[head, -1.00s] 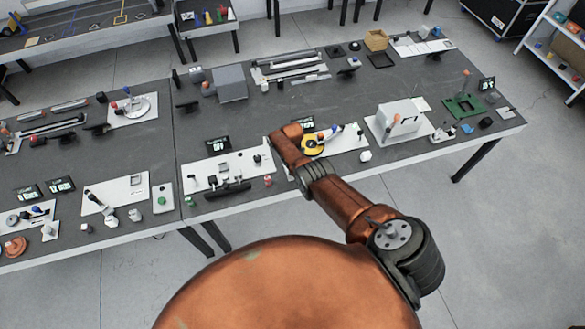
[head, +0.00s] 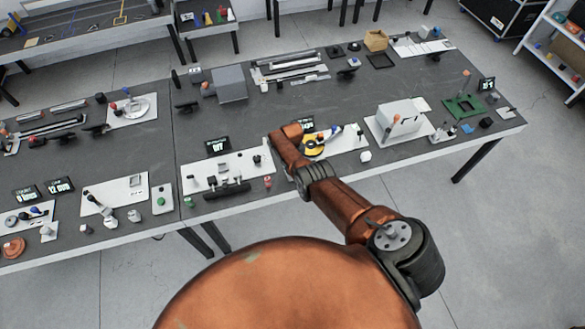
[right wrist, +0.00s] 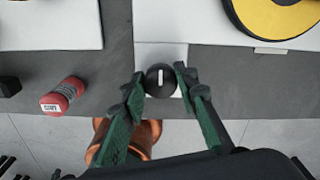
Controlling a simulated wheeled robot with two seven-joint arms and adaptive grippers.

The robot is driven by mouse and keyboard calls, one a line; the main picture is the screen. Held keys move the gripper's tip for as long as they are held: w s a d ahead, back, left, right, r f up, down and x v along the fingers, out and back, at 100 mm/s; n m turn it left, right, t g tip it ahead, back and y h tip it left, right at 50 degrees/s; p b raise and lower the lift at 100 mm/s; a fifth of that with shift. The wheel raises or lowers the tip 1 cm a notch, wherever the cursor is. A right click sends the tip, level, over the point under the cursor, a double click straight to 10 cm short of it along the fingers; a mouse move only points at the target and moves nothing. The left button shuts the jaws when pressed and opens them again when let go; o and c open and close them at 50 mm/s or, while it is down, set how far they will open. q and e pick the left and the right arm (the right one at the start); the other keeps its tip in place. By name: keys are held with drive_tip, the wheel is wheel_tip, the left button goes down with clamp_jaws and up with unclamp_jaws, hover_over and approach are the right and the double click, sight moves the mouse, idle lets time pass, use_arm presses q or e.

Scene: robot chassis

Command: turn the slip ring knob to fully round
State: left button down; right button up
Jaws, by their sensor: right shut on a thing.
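The slip ring (head: 313,146), a yellow disc with a dark rim, stands on a white plate near the table's front edge. Part of it shows at the top right of the right wrist view (right wrist: 268,16). A small round black knob (right wrist: 161,84) with a white line sits in the middle of the right wrist view. The line points nearly straight up in the picture. My right gripper (right wrist: 160,76) is shut on the knob, one green finger on each side. In the head view my copper arm hides the knob and this gripper. My left gripper is not in view.
A red cylinder (right wrist: 63,96) lies left of the knob. A white plate with small parts (head: 228,168) is left of my arm, and a white box (head: 400,117) stands to the right. A small display (head: 308,124) is behind the ring.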

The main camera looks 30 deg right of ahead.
drive_tip(key=shift+o, duration=0.2)
drive_tip(key=shift+w+d+r+m, duration=0.1)
drive_tip(key=shift+w+r+m, duration=0.05)
drive_tip(key=shift+m, duration=0.15)
drive_tip(key=shift+c, duration=0.2)
drive_tip(key=o, duration=1.2)
drive_tip(key=shift+c, duration=0.2)
drive_tip(key=shift+a+r, duration=0.2)
drive_tip(key=shift+r, duration=0.25)
wheel_tip(320, 180, up, 11)
drive_tip(key=shift+d, duration=0.15)
